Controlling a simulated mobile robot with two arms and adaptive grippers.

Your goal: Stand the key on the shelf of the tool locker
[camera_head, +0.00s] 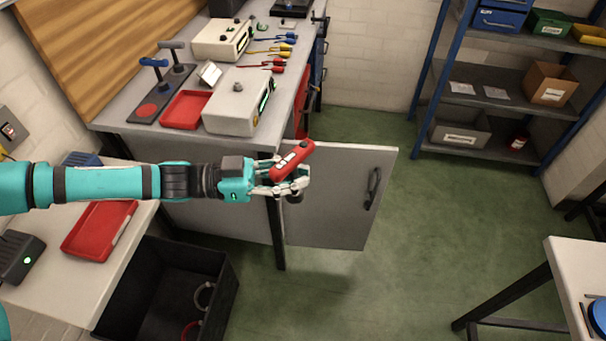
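My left gripper (293,174) reaches in from the left and is shut on a stubby red bar with dark and pale marks, which I take to be the key (292,158). The key lies slanted in the fingers, its right end higher, in mid-air in front of the bench. Behind and below it is a grey door with a dark handle (373,188), seemingly of the tool locker (335,215); it stands out from the bench. The locker's shelf is hidden from this view. My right gripper is not in view.
The workbench (140,140) holds a red tray (186,109), pale boxes and coloured hand tools. A black bin (225,290) stands at the lower left. A blue-framed rack (482,154) stands at the back right, a white table (575,262) at lower right. The green floor between is clear.

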